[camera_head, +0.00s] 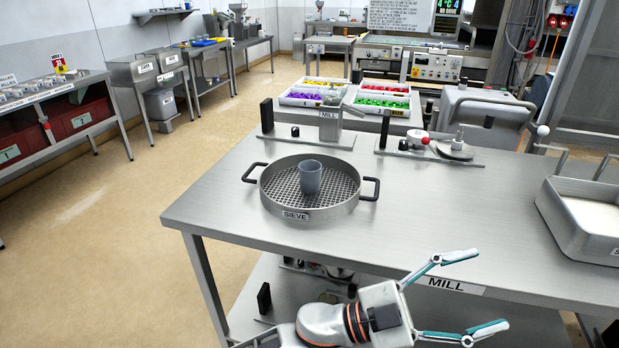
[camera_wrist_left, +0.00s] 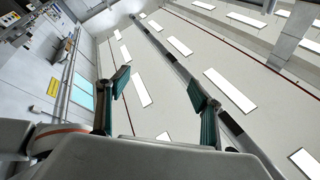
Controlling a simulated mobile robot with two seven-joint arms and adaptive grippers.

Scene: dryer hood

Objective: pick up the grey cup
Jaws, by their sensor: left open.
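The grey cup (camera_head: 311,177) stands upright inside the round sieve (camera_head: 284,214), on its mesh, on the steel table. My left gripper (camera_head: 479,293) is at the table's front edge, to the right of and nearer than the cup, well apart from it. Its two fingers are spread wide, pointing right, with nothing between them. In the left wrist view the same open fingers (camera_wrist_left: 162,98) show against the ceiling and wall, and the cup is not in that view. My right gripper is in neither view.
The sieve has a raised rim and two side handles. A mill fixture (camera_head: 330,126) and a clamp-like fixture (camera_head: 428,145) stand at the table's back edge. A metal tray of white material (camera_head: 575,230) sits at the right. The table's middle (camera_head: 450,210) is clear.

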